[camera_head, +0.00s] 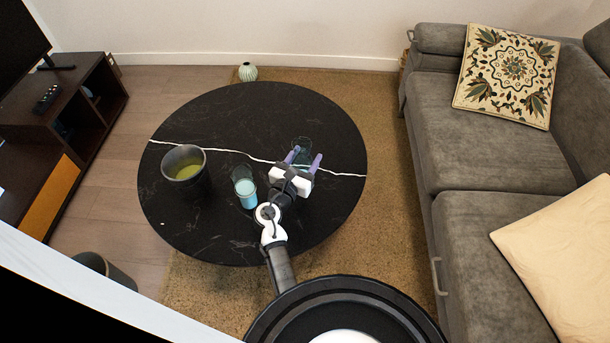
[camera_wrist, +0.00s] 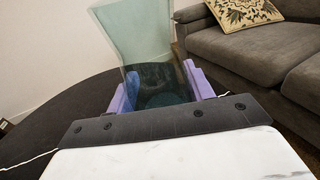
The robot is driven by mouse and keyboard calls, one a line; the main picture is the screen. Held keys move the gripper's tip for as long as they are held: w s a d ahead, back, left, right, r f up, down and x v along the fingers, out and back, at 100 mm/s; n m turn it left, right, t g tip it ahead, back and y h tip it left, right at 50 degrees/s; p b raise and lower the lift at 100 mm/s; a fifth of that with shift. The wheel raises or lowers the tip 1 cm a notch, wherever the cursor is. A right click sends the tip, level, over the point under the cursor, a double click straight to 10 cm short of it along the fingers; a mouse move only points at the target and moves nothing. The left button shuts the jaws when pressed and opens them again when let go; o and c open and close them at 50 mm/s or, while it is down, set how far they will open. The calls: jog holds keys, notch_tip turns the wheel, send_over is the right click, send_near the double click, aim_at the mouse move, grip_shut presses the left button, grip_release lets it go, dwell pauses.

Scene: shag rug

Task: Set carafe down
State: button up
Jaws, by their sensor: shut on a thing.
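The carafe (camera_head: 303,148) is a teal-tinted, see-through glass vessel with a flared top. It is between the purple fingers of my gripper (camera_head: 304,158), over the right part of the round black table (camera_head: 250,110). In the wrist view the carafe (camera_wrist: 140,40) stands roughly upright between the fingers of my gripper (camera_wrist: 162,88), which are shut on it. Its lower part shows dark through the glass. I cannot tell whether its base touches the tabletop.
A glass of light-blue liquid (camera_head: 246,190) stands left of my gripper. A dark pot with yellow-green contents (camera_head: 185,168) is farther left. The table's far part is clear. A grey sofa (camera_head: 465,150) stands to the right, and a small vase (camera_head: 248,72) is behind the table.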

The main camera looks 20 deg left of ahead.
jog(key=shift+f+b, duration=0.6)
jog(key=shift+f, duration=2.7)
jog(key=shift+f, duration=0.15)
jog(key=o, duration=1.3)
jog(key=shift+f, duration=0.1)
jog(key=shift+r, duration=0.25)
jog(key=s, duration=0.4)
jog(key=s+a, duration=0.1)
jog(key=s, duration=0.7)
jog(key=shift+a+b, duration=0.2)
jog(key=shift+b, duration=0.1)
jog(key=shift+f, duration=0.1)
